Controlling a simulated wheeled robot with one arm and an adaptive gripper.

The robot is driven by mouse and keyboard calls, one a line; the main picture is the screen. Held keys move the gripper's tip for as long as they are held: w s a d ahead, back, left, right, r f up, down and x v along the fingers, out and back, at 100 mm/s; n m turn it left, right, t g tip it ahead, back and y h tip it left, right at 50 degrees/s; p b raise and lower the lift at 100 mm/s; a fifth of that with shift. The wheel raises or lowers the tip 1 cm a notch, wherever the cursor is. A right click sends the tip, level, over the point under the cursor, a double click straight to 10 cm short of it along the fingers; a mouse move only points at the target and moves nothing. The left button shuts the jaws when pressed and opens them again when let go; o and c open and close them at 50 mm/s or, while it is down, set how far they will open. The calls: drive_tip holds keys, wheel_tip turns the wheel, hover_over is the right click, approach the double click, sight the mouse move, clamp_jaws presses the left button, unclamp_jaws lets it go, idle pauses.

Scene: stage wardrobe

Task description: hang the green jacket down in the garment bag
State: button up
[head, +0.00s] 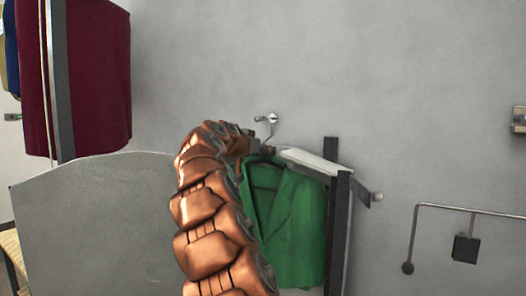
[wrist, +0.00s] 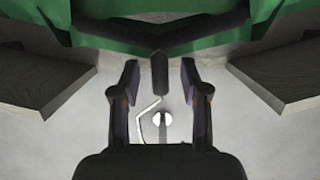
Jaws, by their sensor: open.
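The green jacket (head: 287,222) hangs upright on a dark hanger, partly behind my copper-coloured arm. In the wrist view the jacket (wrist: 70,22) spans the top, with the black hanger (wrist: 205,36) across it. My gripper (wrist: 160,80) is open, its two fingers on either side of the hanger's dark stem (wrist: 159,64), with a gap on each side. In the head view my gripper is mostly hidden behind my arm. A thin bent hook wire (wrist: 143,112) rises towards a wall peg (head: 268,118); whether it rests on the peg I cannot tell. I cannot clearly identify a garment bag.
A pale-topped frame with dark posts (head: 342,225) stands close around the jacket's right side. A grey panel (head: 90,215) is at lower left, and a maroon cloth (head: 98,80) hangs above it. A metal rail (head: 470,210) is at right. The wall's upper middle is bare.

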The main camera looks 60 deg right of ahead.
drive_tip(key=v, duration=1.2)
idle(0.3)
drive_tip(key=s+a+f+n+y+p, duration=0.1)
drive_tip(key=s+a+f+n+y, duration=0.25)
drive_tip(key=a+f, duration=0.6)
drive_tip(key=s+a+f+n+y+p, duration=0.1)
drive_tip(key=s+a+f+n+y, duration=0.25)
drive_tip(key=a+f, duration=0.6)
drive_tip(key=s+a+f+n+y+p, duration=0.1)
drive_tip(key=s+a+f+n+y, duration=0.3)
drive_tip(key=a+f, duration=0.5)
drive_tip(key=s+a+f+n+g+y, duration=0.1)
drive_tip(key=s+a+f+n+y, duration=0.1)
drive_tip(key=s+a+f, duration=0.3)
drive_tip(key=s+a+f+n+g+y, duration=0.1)
drive_tip(key=s+a+f+n, duration=0.3)
drive_tip(key=s+a, duration=0.5)
drive_tip(key=a+y, duration=0.1)
drive_tip(key=a, duration=0.2)
drive_tip(key=shift+s+a+f+n, duration=0.3)
drive_tip(key=shift+s+a+f, duration=0.05)
drive_tip(key=shift+f, duration=0.05)
